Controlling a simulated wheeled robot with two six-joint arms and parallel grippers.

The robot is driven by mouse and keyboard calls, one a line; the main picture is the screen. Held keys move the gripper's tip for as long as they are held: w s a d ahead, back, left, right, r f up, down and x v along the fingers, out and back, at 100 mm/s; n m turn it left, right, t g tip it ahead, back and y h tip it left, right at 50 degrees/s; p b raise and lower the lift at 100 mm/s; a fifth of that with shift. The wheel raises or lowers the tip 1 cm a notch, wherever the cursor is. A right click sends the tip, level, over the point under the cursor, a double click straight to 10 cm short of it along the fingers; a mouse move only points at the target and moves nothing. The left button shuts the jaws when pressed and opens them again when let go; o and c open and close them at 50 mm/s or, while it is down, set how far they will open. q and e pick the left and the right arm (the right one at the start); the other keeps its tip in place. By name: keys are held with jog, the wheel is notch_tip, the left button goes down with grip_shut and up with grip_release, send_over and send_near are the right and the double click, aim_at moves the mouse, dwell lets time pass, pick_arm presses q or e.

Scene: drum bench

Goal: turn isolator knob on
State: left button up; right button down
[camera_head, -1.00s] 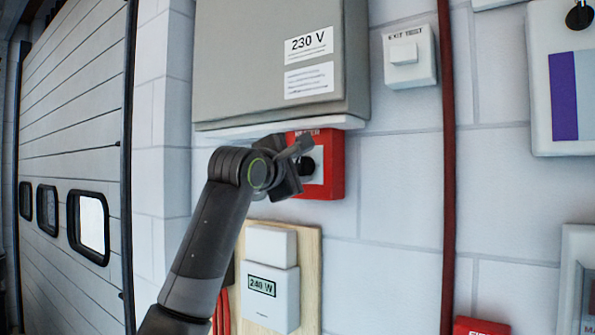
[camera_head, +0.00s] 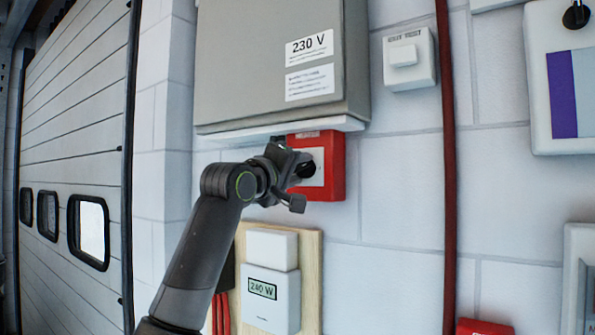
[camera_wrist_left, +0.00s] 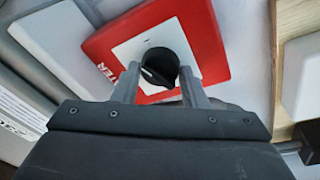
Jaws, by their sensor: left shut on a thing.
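The isolator knob (camera_head: 308,170) is a round black knob on the white face of a red box (camera_head: 337,167). In the left wrist view the knob (camera_wrist_left: 160,63) shows between the two fingers, with a short pale mark at its lower left. The red box (camera_wrist_left: 104,46) carries partly hidden lettering ending in "TER". My left gripper (camera_head: 299,169) reaches in from the left and is shut on the knob, with one finger on each side in the wrist view (camera_wrist_left: 158,76). My right gripper is not in view.
A grey cabinet (camera_head: 260,65) marked 230 V hangs just above the red box. Below, a white meter (camera_head: 270,299) reading 240 W sits on a wooden board (camera_head: 310,270). A red vertical pipe (camera_head: 447,180) runs to the right, with bare wall between.

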pick_arm(q)
jog(key=m, duration=0.2)
jog(key=m+h, duration=0.1)
jog(key=m, duration=0.1)
jog(key=shift+w+f+m+g, duration=0.1)
jog(key=shift+f+m+g, duration=0.1)
jog(key=shift+m+g, duration=0.2)
jog(key=shift+m, duration=0.3)
jog(key=o, duration=0.7)
jog(key=shift+o, duration=1.3)
jog(key=shift+r, duration=0.1)
